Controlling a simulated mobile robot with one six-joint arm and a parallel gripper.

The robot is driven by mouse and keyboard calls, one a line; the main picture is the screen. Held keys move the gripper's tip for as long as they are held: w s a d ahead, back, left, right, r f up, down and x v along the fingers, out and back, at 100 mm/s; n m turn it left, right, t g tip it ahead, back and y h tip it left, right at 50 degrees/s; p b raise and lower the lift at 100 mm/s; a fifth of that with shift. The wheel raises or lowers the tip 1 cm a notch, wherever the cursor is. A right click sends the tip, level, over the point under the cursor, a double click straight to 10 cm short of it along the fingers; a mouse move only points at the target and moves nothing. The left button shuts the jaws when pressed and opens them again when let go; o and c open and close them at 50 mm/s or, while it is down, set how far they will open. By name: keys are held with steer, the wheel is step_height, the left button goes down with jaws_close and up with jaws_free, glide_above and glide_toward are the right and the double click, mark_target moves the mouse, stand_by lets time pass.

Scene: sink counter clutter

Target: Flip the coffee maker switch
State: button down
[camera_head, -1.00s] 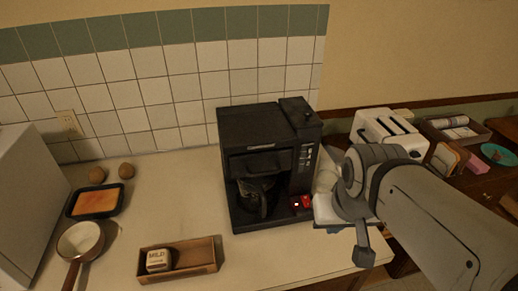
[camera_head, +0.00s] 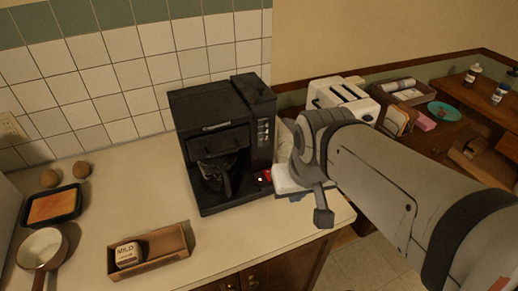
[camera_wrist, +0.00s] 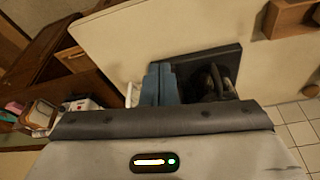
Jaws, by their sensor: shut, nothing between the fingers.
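The black coffee maker (camera_head: 205,112) stands on the counter in the head view, with its glass carafe (camera_head: 216,178) inside. A small red switch (camera_head: 265,177) with a pale spot shows low at its right front. My gripper (camera_head: 284,183) is just right of this switch; whether it touches cannot be told. In the wrist view the blue-grey fingers (camera_wrist: 160,80) are shut with nothing between them, beside the coffee maker's dark base (camera_wrist: 228,62). The switch is not clearly visible in the wrist view.
A wooden box (camera_head: 172,244) with a small carton labelled MILD (camera_head: 128,254) lies front left. A pan (camera_head: 43,246) and a dark tray (camera_head: 52,206) are farther left. A white toaster (camera_head: 338,97) stands behind my arm. The counter's front edge is close below my gripper.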

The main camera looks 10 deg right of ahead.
stand_by(0.3)
steer(key=n+b, duration=0.2)
steer(key=b, duration=0.4)
glide_above(268, 172)
steer(key=s+d, duration=0.1)
steer(key=s, duration=0.4)
step_height(268, 172, down, 2)
steer(key=shift+w+f+y, duration=0.1)
steer(key=shift+w+y, duration=0.15)
steer(key=shift+y, duration=0.15)
steer(key=p+x, duration=0.1)
steer(key=x, duration=0.6)
steer(key=p+x, duration=0.1)
steer(key=x, duration=0.6)
steer(key=shift+s+d, duration=0.1)
steer(key=shift+s, duration=0.15)
